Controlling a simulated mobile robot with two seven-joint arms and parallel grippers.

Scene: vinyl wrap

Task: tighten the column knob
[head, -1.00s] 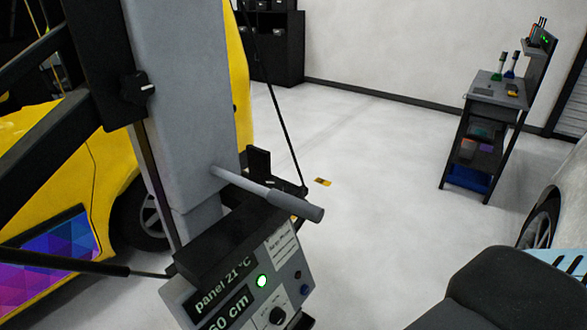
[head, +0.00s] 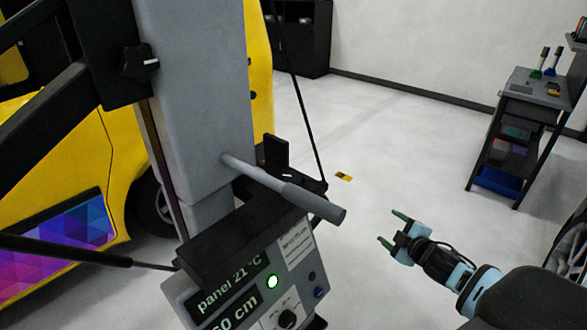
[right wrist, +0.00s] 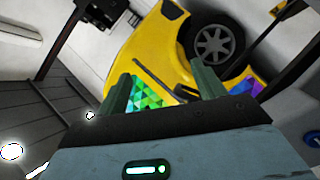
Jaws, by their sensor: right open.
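The column knob (head: 139,61) is a black knob with a white mark, on the black carriage at the left side of the grey column (head: 192,90) in the head view. My right gripper (head: 390,229) is at the lower right of the head view, its green-tipped fingers apart and empty. It is well away from the knob, to the right of the column and its handle. In the right wrist view the two fingers (right wrist: 165,85) stand apart with nothing between them; the yellow car shows beyond. I cannot make out the knob in that view. My left gripper is not in view.
A grey handle (head: 290,190) sticks out from the column towards the right. Below it is a control panel (head: 275,290) with a green light. The yellow car (head: 120,175) stands behind the column. A tool cart (head: 510,130) stands at right.

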